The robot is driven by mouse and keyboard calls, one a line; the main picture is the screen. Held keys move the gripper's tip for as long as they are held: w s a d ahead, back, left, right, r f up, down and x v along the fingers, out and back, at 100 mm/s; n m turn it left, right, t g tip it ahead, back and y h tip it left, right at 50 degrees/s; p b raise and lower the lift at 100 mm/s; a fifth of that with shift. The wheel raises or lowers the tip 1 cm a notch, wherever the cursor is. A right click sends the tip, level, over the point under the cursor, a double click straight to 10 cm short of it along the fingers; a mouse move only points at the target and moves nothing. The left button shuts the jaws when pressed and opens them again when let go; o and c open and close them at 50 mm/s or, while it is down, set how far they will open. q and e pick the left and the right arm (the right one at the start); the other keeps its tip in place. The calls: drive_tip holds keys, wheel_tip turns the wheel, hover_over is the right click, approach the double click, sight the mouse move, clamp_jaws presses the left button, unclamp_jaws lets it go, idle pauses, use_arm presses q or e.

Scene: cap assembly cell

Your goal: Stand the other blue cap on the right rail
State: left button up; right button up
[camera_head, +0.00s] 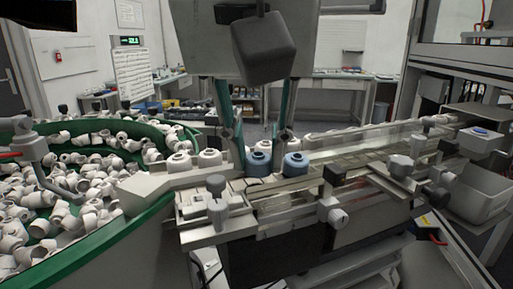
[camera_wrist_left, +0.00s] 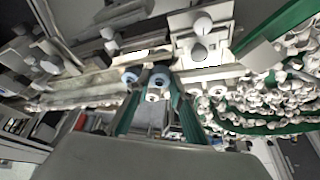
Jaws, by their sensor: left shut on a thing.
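My left gripper (camera_head: 261,148) reaches down from the top centre of the head view, its green fingers on either side of a blue cap (camera_head: 260,160). It is shut on this cap, which is upright at the rails. Between the fingers (camera_wrist_left: 156,92) in the left wrist view, the same cap (camera_wrist_left: 159,78) shows. A second, lighter blue cap (camera_head: 295,164) stands just right of it, close beside the right finger; it also shows in the left wrist view (camera_wrist_left: 130,77). I cannot tell whether the held cap's underside touches the rail (camera_head: 345,150). My right gripper is out of view.
Two white caps (camera_head: 208,157) stand left of the gripper on the feed track. A green-rimmed bowl (camera_head: 150,213) full of white parts fills the left. Clamps and knobs (camera_head: 333,212) stick up along the rails. A grey bin (camera_head: 478,195) is at the right.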

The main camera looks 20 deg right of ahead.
use_arm(q)
drive_tip(key=shift+w+f, duration=0.1)
drive_tip(key=shift+f, duration=0.1)
drive_tip(key=o, duration=0.6)
drive_tip(key=shift+f, duration=0.1)
drive_tip(key=shift+o, duration=0.2)
use_arm(e)
drive_tip(key=shift+s+f, duration=0.15)
drive_tip(key=shift+f, duration=0.2)
drive_tip(key=shift+f, duration=0.1)
use_arm(q)
drive_tip(key=shift+r, duration=0.2)
drive_tip(key=p+v, duration=0.5)
drive_tip(key=v, duration=0.7)
use_arm(e)
drive_tip(key=shift+s+d+r+h, duration=0.35)
drive_tip(key=shift+s+d, duration=0.1)
drive_tip(key=shift+d, duration=0.25)
